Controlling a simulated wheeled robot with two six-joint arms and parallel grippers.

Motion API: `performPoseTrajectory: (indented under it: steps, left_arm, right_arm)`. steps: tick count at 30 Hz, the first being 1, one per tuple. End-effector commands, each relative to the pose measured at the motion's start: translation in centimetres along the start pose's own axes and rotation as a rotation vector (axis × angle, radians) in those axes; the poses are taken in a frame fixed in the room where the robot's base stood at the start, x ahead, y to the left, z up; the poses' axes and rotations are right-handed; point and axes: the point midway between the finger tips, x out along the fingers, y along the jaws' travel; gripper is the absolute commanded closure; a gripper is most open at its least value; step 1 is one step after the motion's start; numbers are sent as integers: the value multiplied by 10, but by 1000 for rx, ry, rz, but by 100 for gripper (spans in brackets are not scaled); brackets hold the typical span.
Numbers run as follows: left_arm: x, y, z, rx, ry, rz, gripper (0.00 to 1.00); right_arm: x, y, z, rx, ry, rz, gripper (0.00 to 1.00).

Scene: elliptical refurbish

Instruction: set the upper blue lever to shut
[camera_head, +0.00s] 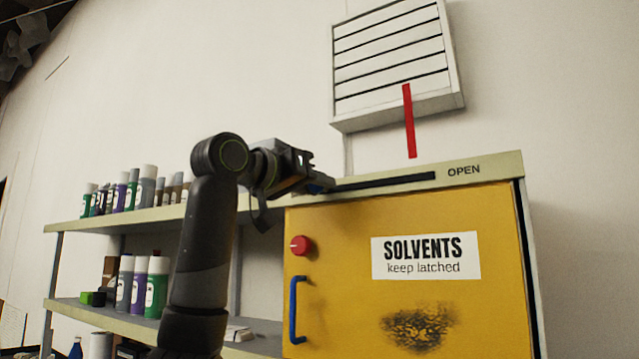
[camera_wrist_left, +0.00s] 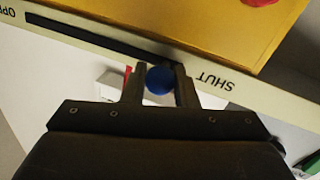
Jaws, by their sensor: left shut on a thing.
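The upper blue lever's round knob (camera_wrist_left: 160,80) sits between the two fingers of my left gripper (camera_wrist_left: 160,84) in the left wrist view. The gripper is shut on it. The knob is at the SHUT end of the dark slot (camera_wrist_left: 95,38), close to the SHUT label (camera_wrist_left: 215,81). In the head view my left gripper (camera_head: 318,185) is at the left end of the slot (camera_head: 385,182), far from the OPEN label (camera_head: 463,170). Only a bit of blue shows there; the SHUT label is hidden behind the gripper. My right gripper is not in view.
Below the slot is a yellow cabinet door (camera_head: 340,250) with a red knob (camera_head: 300,245) and a blue handle (camera_head: 297,310). Shelves (camera_head: 150,215) with bottles stand at left.

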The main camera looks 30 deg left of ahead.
Motion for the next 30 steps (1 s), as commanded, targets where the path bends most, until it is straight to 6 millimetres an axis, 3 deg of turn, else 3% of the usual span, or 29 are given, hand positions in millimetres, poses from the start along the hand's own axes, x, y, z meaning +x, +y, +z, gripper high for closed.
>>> performPoseTrajectory:
  steps: [2,3,8,16,20,30]
  left_arm:
    - [-1,-1,-2,-1,6,-4,100]
    - [-1,-1,-2,-1,6,-4,73]
    - [-1,-1,-2,-1,5,-4,53]
    - [-1,0,-1,0,3,-2,53]
    - [-10,-1,1,0,4,-3,53]
    - [-86,-2,3,0,10,-3,53]
  right_arm:
    - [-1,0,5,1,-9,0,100]
    - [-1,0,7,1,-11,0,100]
    - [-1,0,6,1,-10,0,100]
    - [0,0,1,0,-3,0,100]
    - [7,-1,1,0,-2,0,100]
    - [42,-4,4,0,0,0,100]
